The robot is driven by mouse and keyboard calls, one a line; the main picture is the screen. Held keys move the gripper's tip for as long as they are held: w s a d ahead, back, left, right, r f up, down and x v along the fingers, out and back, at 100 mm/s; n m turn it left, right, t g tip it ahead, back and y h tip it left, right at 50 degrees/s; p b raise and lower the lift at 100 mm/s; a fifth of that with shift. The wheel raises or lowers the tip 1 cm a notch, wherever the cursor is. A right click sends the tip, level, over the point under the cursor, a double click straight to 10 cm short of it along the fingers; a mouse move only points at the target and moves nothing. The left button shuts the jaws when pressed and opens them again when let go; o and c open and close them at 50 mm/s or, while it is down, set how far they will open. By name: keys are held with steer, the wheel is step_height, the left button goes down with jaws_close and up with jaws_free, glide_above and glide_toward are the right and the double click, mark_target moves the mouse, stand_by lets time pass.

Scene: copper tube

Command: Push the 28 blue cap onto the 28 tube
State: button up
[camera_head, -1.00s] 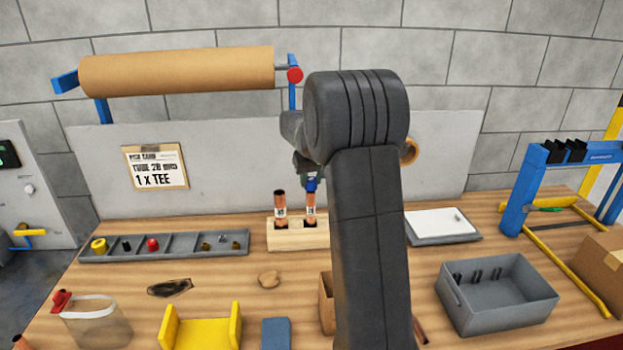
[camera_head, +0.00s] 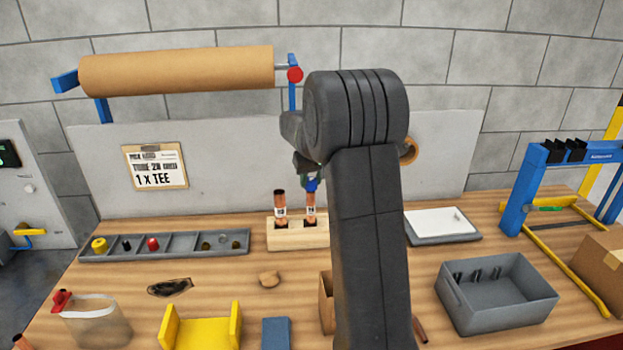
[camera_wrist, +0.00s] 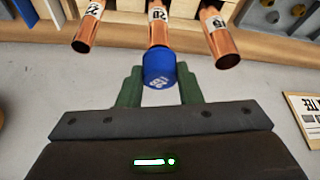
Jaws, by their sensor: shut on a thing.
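The blue cap (camera_wrist: 158,68), with a printed mark on its end, sits between the green fingers of my gripper (camera_wrist: 158,77), which is shut on it. The cap meets the end of the copper 28 tube (camera_wrist: 158,28) and lines up with it in the wrist view; how far it is seated I cannot tell. In the head view the cap (camera_head: 312,185) is on top of the right-hand visible tube (camera_head: 310,208), which stands upright in the wooden block (camera_head: 285,240). My arm partly hides the gripper there.
Copper tubes stand on both sides of the 28 tube in the wrist view, one marked 22 (camera_wrist: 88,25) and another (camera_wrist: 220,38). A grey parts tray (camera_head: 165,256) lies to the left. A grey bin (camera_head: 497,305) and a white-topped plate (camera_head: 440,223) are to the right.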

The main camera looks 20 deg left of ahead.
mark_target(313, 182)
steer(key=shift+f+b, duration=1.05)
steer(key=shift+f, duration=0.7)
steer(key=o, duration=1)
steer(key=shift+r, duration=0.1)
steer(key=b+v, duration=0.1)
steer(key=v, duration=1.2)
steer(key=shift+s+d+r+b, duration=0.1)
steer(key=shift+r+b, duration=0.2)
steer(key=shift+b, duration=0.1)
